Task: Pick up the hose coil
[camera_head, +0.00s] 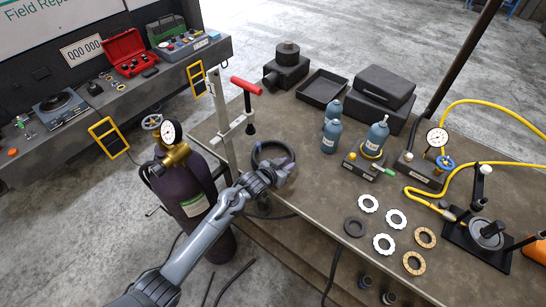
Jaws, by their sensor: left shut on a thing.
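The hose coil (268,145) is a black ring at the left end of the brown workbench (310,207), beside the red-handled stand. My left arm comes in from the lower left. My left gripper (284,169) is at the coil's front right side, shut on it. The fingertips and the near part of the coil are partly hidden by my wrist. I cannot tell whether the coil touches the bench top. My right gripper is not in view.
A red T-handle (246,86) stands behind the coil. A dark gas cylinder (190,200) with a gauge is left of my arm. Blue bottles (331,136), several rings (383,244) and a yellow hose (500,163) occupy the bench's right. Bench space right of my gripper is clear.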

